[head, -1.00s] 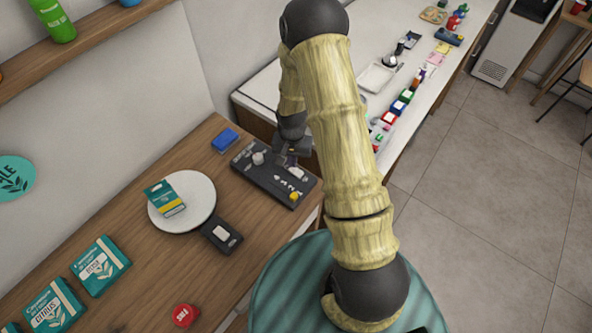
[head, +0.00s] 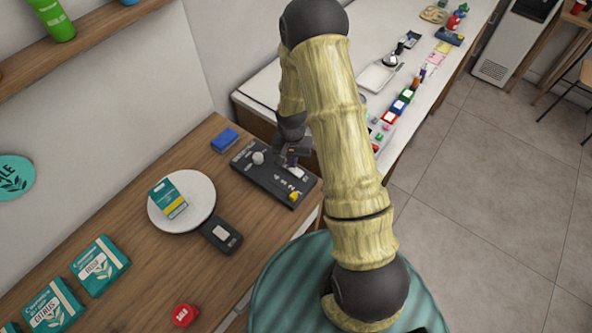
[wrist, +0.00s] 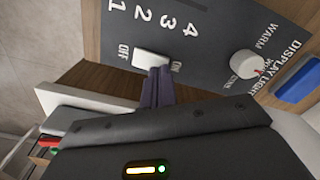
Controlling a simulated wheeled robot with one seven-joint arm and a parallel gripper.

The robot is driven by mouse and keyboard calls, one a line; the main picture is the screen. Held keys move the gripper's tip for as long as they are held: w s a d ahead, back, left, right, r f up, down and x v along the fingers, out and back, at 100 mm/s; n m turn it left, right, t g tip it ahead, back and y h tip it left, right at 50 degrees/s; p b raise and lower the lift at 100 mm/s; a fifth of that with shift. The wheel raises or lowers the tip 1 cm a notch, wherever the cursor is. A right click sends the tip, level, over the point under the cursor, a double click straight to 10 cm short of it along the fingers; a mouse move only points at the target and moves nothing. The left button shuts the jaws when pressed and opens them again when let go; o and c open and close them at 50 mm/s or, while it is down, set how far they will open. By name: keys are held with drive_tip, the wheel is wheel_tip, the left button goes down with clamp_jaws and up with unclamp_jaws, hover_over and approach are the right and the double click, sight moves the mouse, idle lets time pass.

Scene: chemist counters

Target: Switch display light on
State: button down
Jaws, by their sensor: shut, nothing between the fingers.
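The dark display light panel (head: 262,178) lies on the wooden counter. In the wrist view the panel (wrist: 215,25) shows a white rocker switch (wrist: 150,60), marked OFF at its left end and ON at its right. A round white knob (wrist: 243,64) sits to the right of it, near the word WARM. My gripper (wrist: 161,74) is shut and empty, its fingertips at the ON end of the switch. They overlap its lower right edge in the picture; I cannot tell whether they press it. In the head view my gripper (head: 291,160) is over the panel.
A blue block (head: 225,139) lies beyond the panel's left end. A round white plate (head: 207,190) with a small box (head: 167,199) and a dark display unit (head: 221,235) are left of the panel. Teal boxes (head: 100,265) and a red SALE item (head: 185,314) are nearer.

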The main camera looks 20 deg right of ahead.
drive_tip(key=shift+f+b, duration=0.55)
drive_tip(key=shift+f, duration=0.2)
idle(0.4)
drive_tip(key=shift+r, duration=0.2)
drive_tip(key=shift+r+p, duration=2.45)
drive_tip(key=shift+r, duration=0.9)
drive_tip(key=s+r+n+t+b, duration=0.2)
drive_tip(key=s+r+n+b, duration=0.1)
drive_tip(key=s+r, duration=1.1)
wheel_tip(320, 180, up, 4)
drive_tip(key=shift+s+n+t, duration=0.2)
drive_tip(key=shift+n+t, duration=0.1)
drive_tip(key=shift+n, duration=0.6)
